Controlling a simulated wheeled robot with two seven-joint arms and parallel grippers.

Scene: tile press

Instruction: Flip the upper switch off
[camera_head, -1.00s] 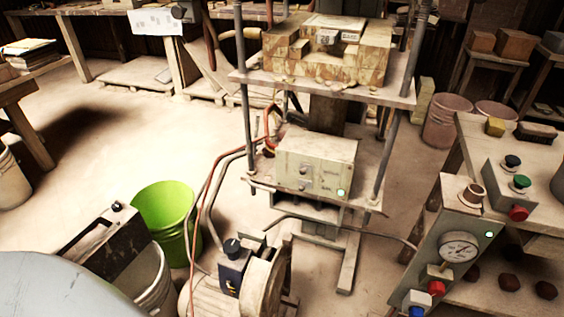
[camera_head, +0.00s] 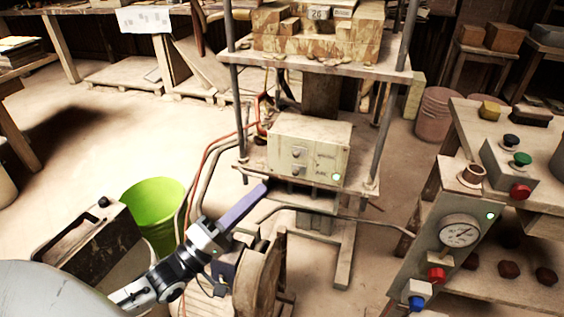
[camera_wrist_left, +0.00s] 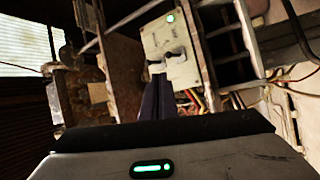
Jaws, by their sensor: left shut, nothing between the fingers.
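A pale control box (camera_head: 310,145) sits on the lower shelf of the press frame. The upper switch (camera_head: 298,153) and the lower switch (camera_head: 296,168) are on its front, with a lit green lamp (camera_head: 337,177) at lower right. My left gripper (camera_head: 264,186) is shut and empty, in front of the box and below left of the switches. In the left wrist view the box (camera_wrist_left: 180,72) appears turned sideways, and the shut fingers (camera_wrist_left: 158,78) point at the switch area. I cannot tell whether they touch. My right gripper is not in view.
A shelf above holds tile blocks (camera_head: 345,37). Press rods (camera_head: 388,130) flank the box. Hoses (camera_head: 205,150) run on the left. A green bucket (camera_head: 150,200) and a motor wheel (camera_head: 262,285) stand near my left arm. A gauge panel (camera_head: 440,250) stands at right.

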